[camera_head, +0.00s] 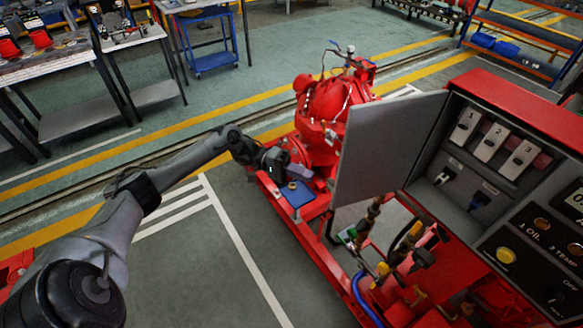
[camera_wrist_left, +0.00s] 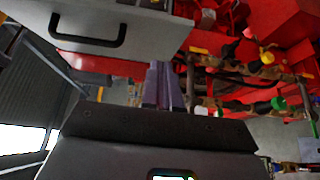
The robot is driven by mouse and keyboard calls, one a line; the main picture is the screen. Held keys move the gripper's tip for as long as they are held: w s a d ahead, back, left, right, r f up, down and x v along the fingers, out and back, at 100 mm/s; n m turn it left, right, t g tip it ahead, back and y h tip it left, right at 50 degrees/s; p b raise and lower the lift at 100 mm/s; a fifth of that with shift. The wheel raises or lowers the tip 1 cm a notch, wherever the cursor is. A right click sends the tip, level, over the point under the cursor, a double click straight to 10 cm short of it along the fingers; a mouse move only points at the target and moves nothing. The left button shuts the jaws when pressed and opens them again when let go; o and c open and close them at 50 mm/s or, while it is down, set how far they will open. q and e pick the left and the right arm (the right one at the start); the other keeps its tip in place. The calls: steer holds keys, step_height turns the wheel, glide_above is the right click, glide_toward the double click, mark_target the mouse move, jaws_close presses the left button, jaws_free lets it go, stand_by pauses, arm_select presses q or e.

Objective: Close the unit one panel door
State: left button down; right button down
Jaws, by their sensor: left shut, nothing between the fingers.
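The unit one panel door (camera_head: 387,146) is a flat grey door standing open on the left side of the red control cabinet (camera_head: 545,105). Its broad face shows in the head view. My left gripper (camera_head: 306,173) is shut and empty, just left of the door's free edge. I cannot tell whether it touches the door. In the left wrist view the shut fingers (camera_wrist_left: 163,86) point forward, below a light grey panel with a black handle (camera_wrist_left: 88,30), probably the door's other face. My right gripper is not in view.
A red pump (camera_head: 330,105) stands behind my left gripper. Pipes and valves (camera_head: 400,250) with yellow and green parts lie below the door. The cabinet interior holds switches (camera_head: 491,142). Workbenches (camera_head: 65,60) stand at the back left. The floor left of the pumpset is clear.

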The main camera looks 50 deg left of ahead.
arm_select(q)
steer(key=d+p, duration=0.1)
steer(key=d, duration=0.6)
steer(key=shift+w+p, duration=0.15)
steer(key=shift+p, duration=0.25)
steer(key=shift+d, duration=0.1)
